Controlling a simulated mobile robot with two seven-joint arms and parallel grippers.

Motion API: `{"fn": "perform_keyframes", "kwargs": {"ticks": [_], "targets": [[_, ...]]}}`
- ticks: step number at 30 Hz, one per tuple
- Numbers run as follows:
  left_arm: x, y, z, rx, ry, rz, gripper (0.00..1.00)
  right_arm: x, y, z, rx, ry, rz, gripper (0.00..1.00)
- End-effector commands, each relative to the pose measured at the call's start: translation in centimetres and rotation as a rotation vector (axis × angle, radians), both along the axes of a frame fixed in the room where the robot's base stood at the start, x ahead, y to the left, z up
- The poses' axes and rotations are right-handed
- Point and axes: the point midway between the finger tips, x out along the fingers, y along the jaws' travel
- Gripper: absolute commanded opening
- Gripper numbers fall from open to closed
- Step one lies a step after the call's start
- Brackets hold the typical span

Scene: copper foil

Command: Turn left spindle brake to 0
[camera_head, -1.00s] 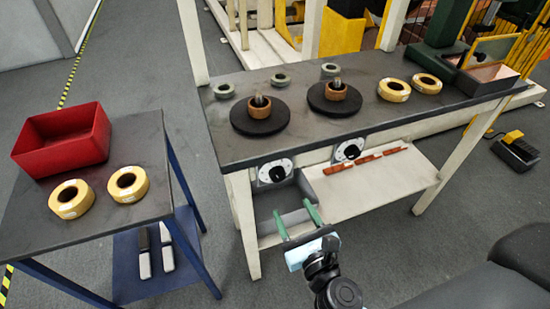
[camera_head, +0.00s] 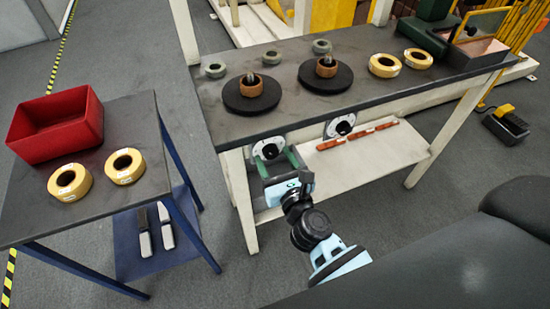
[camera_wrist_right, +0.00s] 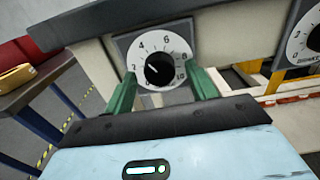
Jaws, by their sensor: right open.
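The left spindle brake dial (camera_head: 269,149) is a white round scale on a grey plate under the bench's front edge. In the right wrist view its black knob (camera_wrist_right: 160,69) is in the middle, with numbers from 2 to 10 around it; the 0 is not readable. A small light mark on the knob seems to point to the upper left. My right gripper (camera_head: 272,163) is open in front of this dial. In the wrist view its green fingers (camera_wrist_right: 163,88) stand on either side of the knob, apart from it. My left gripper is out of view.
A second dial (camera_head: 341,125) sits to the right, near orange-red strips on the lower shelf (camera_head: 390,150). The bench top (camera_head: 205,93) overhangs the dials and carries two black spindle discs and several rolls. A side table (camera_head: 100,205) with a red bin (camera_head: 55,125) stands left.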

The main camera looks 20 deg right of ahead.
Motion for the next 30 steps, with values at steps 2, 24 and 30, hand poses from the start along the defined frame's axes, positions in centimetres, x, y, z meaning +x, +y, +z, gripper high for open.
{"fn": "perform_keyframes", "kwargs": {"ticks": [2, 24, 30], "targets": [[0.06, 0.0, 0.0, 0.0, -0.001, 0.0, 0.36, 0.22, 0.01, -0.01, 0.0, 0.001, 0.0, 0.57], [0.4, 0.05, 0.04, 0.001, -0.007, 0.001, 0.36, 0.23, 0.03, -0.01, -0.007, 0.001, 0.0, 0.12], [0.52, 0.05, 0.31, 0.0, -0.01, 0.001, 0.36, 0.24, 0.02, 0.02, -0.064, -0.001, 0.001, 0.12]]}}
